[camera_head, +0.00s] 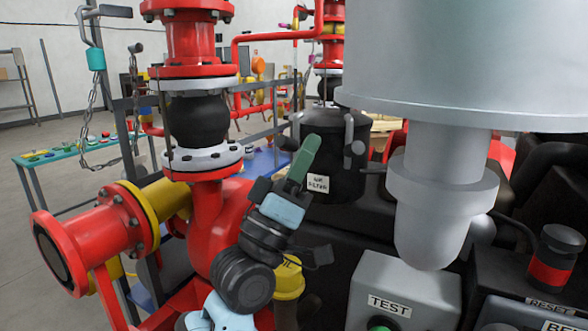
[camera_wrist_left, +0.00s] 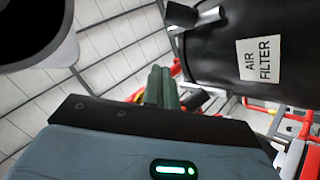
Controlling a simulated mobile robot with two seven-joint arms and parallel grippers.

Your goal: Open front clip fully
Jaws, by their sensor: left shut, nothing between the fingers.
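The black air filter canister (camera_head: 330,150) has a white "AIR FILTER" label and stands right of the red pump. A grey clip (camera_head: 349,133) shows on its right side; I cannot tell for sure how far it is open. My left gripper (camera_head: 305,155) has its green fingers together and empty, pointing up in front of the canister's left part. In the left wrist view the closed fingers (camera_wrist_left: 160,80) are left of the canister (camera_wrist_left: 240,50), apart from it in the picture. A grey lever-like part (camera_wrist_left: 208,16) sticks out from the canister there. My right gripper is out of view.
A large grey cylinder (camera_head: 440,60) hangs over the right side and blocks the view behind it. A grey TEST box (camera_head: 405,285) stands below it. Red flanged pipes (camera_head: 195,90) stand close on the left, with a hanging chain and hook (camera_head: 92,100).

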